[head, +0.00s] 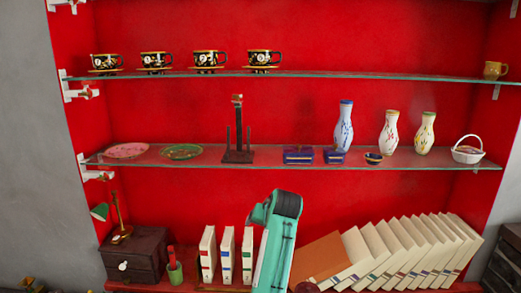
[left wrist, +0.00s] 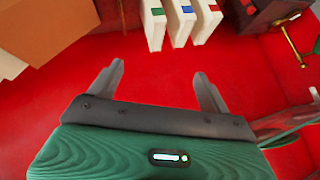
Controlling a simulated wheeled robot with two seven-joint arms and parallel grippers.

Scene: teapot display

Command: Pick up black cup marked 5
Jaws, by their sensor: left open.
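Several black cups with gold patterns stand in a row on saucers on the left half of the upper glass shelf, each with a small round number mark. The rightmost cup (head: 263,58) seems to bear a 5, but the digit is too small to read surely. The others are the far-left cup (head: 107,62), the second cup (head: 155,61) and the third cup (head: 208,60). My left gripper shows in the left wrist view (left wrist: 160,72), fingers spread and empty. In the head view, my teal arm rises at bottom centre, well below the cups. My right gripper is out of view.
The middle glass shelf (head: 300,162) lies between my arm and the cups. It carries plates, a dark wooden stand (head: 238,150), blue boxes, vases (head: 344,126) and a white basket (head: 467,150). Books (head: 208,255) flank my arm below.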

